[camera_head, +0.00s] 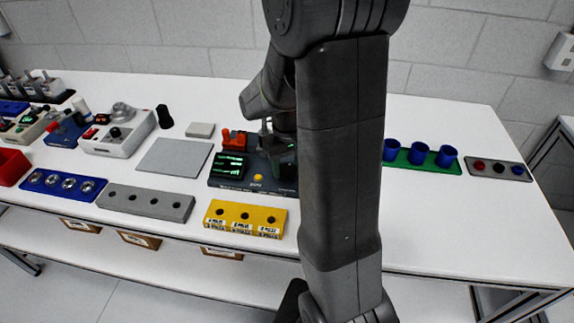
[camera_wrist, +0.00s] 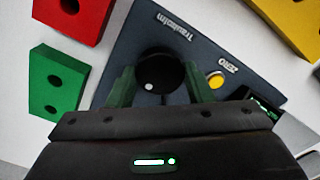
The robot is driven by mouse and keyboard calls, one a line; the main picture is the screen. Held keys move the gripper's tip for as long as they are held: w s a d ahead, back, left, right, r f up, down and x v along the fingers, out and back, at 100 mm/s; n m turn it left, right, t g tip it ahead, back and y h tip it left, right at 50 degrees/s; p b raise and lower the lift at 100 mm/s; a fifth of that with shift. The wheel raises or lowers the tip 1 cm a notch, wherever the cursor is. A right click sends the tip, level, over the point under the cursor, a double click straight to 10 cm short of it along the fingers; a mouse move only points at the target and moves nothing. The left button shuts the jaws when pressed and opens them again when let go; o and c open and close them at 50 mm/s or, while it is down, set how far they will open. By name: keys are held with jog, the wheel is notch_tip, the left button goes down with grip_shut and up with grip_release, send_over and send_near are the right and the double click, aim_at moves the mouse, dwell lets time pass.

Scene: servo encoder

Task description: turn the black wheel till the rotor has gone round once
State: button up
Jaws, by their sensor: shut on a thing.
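The dark blue encoder unit (camera_head: 222,180) sits mid-table in the head view, with two green-lit displays and a yellow button. In the wrist view its panel (camera_wrist: 215,48) shows the yellow ZERO button (camera_wrist: 216,80). The black wheel (camera_wrist: 160,68) is a round knob with a white dot low on its left side. My gripper (camera_wrist: 160,87) is shut on the wheel, one green finger on each side. In the head view my arm hides the wheel, and I cannot make out a rotor.
Beside the unit in the wrist view are a red block (camera_wrist: 72,16), a green two-hole block (camera_wrist: 56,82) and a yellow block (camera_wrist: 296,22). A yellow holed block (camera_head: 244,218) stands in front. Blue cups (camera_head: 418,154) stand to the right. A grey plate (camera_head: 174,157) lies left.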

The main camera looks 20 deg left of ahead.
aim_at(287, 168)
jog(key=m, duration=0.4)
jog(key=shift+m, duration=0.3)
jog(key=m, duration=0.4)
jog(key=shift+m, duration=0.3)
jog(key=m, duration=0.4)
jog(key=shift+b, duration=0.3)
jog(key=m, duration=0.5)
jog(key=shift+m, duration=0.3)
jog(key=o, duration=1)
notch_tip(287, 168, up, 14)
jog(key=shift+f, duration=0.1)
